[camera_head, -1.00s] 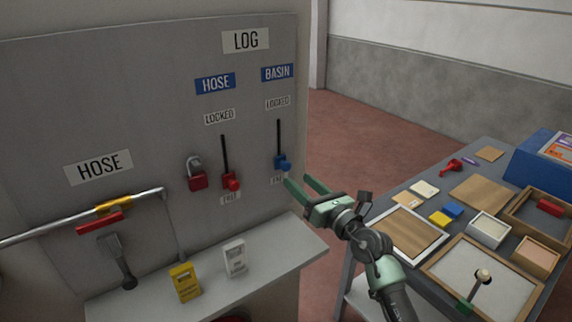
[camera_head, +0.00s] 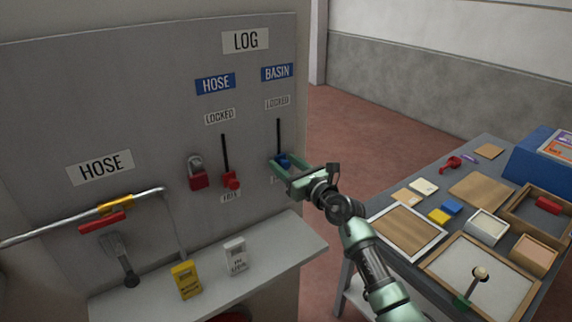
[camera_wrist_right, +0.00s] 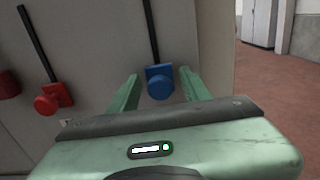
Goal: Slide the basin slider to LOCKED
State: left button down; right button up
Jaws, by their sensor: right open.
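The blue basin slider (camera_head: 283,160) sits at the low end of its black vertical slot on the grey panel, under the blue BASIN label (camera_head: 277,72). The LOCKED tag (camera_head: 277,102) is near the slot's top; the lower tag is mostly hidden by my gripper. My right gripper (camera_head: 284,165) is open at the slider. In the right wrist view the round blue knob (camera_wrist_right: 160,85) shows between the two green fingers, with a gap on each side. My left gripper is not in view.
The red hose slider (camera_head: 232,181) is low in its slot just left, with a red padlock (camera_head: 197,174) beside it. A ledge (camera_head: 270,250) with yellow and white boxes juts out below. A cluttered table (camera_head: 395,192) stands to the right.

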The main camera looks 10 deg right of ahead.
jog(key=shift+c, duration=0.2)
grip_shut()
dwell(1.2)
